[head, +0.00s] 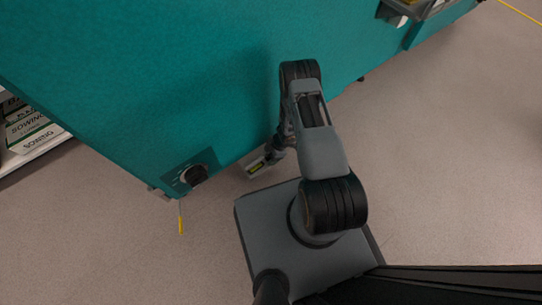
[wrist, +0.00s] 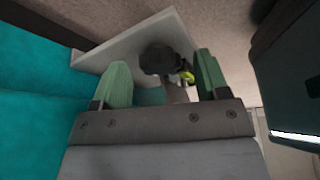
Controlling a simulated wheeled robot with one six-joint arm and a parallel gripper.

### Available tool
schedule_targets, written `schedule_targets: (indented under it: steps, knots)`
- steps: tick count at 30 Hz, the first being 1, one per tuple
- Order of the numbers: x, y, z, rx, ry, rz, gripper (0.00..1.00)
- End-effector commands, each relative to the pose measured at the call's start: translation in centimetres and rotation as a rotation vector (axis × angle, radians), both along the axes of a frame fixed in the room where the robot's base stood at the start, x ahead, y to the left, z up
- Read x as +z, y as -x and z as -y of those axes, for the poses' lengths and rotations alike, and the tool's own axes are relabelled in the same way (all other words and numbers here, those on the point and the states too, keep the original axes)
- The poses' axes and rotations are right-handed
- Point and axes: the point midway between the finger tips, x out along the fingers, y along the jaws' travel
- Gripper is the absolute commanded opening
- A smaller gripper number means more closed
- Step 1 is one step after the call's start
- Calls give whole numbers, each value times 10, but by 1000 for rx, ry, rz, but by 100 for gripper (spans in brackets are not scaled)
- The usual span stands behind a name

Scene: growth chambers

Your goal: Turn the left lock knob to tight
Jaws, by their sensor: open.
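In the wrist view, a black knob (wrist: 157,59) with a yellow-green mark stands in front of a pale plate (wrist: 95,56). My gripper (wrist: 161,62) is open, with one green finger on each side of the knob as seen from the wrist; I cannot tell whether either finger touches it. In the head view, my gripper (head: 273,155) is low beside the teal chamber's lower edge, at a pale plate with a yellow label (head: 257,167). The knob between the fingers is hidden there. The knob's turn position is unclear.
The teal chamber (head: 130,75) fills the upper left. A black dial (head: 195,175) on a dark marked panel sits near its lower corner, left of my gripper. A shelf with boxes (head: 30,130) is at the far left. Grey floor (head: 450,170) is clear at right.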

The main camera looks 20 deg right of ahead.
Motion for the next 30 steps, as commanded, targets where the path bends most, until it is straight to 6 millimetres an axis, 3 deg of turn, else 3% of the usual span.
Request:
schedule_targets:
  steps: [9,25,30]
  knots:
    - [-2,0,-1,0,0,0,68]
    - [-1,0,-1,0,0,1,19]
    - [-1,0,1,-17,1,1,18]
